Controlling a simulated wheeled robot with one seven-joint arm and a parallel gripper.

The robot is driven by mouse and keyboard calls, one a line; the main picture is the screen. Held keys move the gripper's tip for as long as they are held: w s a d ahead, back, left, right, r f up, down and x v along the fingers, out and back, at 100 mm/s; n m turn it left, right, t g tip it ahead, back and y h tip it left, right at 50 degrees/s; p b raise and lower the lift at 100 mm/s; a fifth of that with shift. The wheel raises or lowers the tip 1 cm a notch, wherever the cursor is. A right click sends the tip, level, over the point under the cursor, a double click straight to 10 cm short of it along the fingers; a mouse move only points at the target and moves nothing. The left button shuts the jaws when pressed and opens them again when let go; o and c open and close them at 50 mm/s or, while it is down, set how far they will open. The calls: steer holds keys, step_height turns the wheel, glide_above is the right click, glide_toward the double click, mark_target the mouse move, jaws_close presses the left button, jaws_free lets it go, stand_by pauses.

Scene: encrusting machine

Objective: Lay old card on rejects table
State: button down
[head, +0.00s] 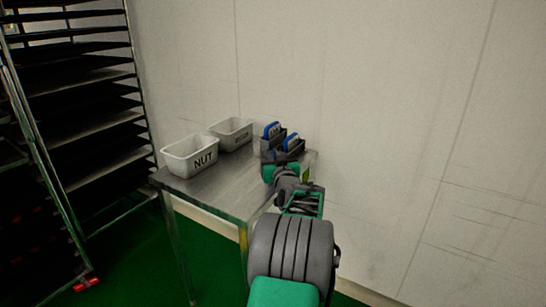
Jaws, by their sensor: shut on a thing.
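A steel table (215,195) stands against the wall; I cannot tell for sure that it is the rejects table. My arm reaches over its right end, and my gripper (286,173) is there, low in front of the dark holders. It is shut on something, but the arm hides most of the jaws.
Dark holders with blue-topped items (272,132) stand behind my gripper. A tall tray rack (85,110) is at left. The table's front middle is clear.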

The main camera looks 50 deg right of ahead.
steer(key=c, duration=1.9)
jaws_free()
steer(key=shift+f, duration=0.1)
steer(key=o, duration=0.4)
steer(key=shift+o, duration=0.2)
steer(key=shift+s+a, duration=0.15)
steer(key=shift+s, duration=0.05)
steer(key=v, duration=1.1)
steer(key=shift+s+a, duration=0.15)
steer(key=shift+s, duration=0.05)
